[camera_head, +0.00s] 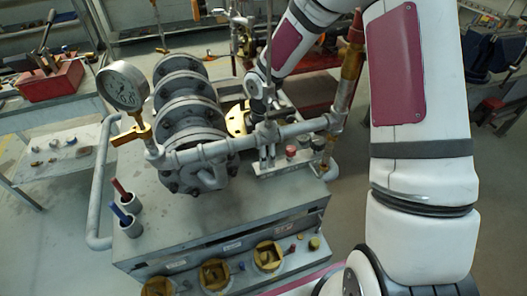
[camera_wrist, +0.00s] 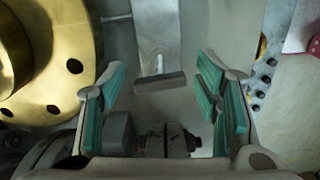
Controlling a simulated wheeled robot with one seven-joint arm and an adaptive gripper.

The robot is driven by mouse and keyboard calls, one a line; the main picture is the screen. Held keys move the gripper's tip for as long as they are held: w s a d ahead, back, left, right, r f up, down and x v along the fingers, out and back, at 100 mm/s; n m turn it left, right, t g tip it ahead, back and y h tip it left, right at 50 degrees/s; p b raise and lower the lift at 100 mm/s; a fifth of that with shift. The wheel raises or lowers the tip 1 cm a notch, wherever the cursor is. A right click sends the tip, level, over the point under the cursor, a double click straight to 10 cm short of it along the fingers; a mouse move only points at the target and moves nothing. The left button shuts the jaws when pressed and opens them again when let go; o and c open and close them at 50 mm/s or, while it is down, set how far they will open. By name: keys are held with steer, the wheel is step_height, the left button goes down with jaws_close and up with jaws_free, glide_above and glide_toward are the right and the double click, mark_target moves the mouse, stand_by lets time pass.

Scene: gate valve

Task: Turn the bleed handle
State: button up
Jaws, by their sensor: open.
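My gripper (camera_wrist: 163,76) is open, with its teal-padded fingers spread left and right in the wrist view. A short grey crossbar on a thin stem (camera_wrist: 160,82) shows between the fingers, apart from both pads. It looks like the bleed handle, but I cannot be sure. A brass flange (camera_wrist: 75,66) with bolt holes is left of the fingers, and it also shows in the head view (camera_head: 237,120). In the head view my arm reaches down behind the pipework beside the grey flanged valve body (camera_head: 195,150). The fingers and handle cannot be made out there.
A pressure gauge (camera_head: 123,88) stands at the left end of a horizontal grey pipe (camera_head: 205,150) crossing in front of the valve. An upright brass-and-grey pipe (camera_head: 346,85) stands at its right. A grey bench (camera_head: 165,225) carries all this. A red toolbox (camera_head: 50,80) sits further left.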

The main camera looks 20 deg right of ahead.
steer(key=c, duration=1.2)
steer(key=shift+o, duration=0.2)
steer(key=shift+m, duration=0.6)
steer(key=o, duration=1.2)
steer(key=shift+c, duration=0.2)
steer(key=shift+r, duration=0.1)
step_height(320, 180, up, 12)
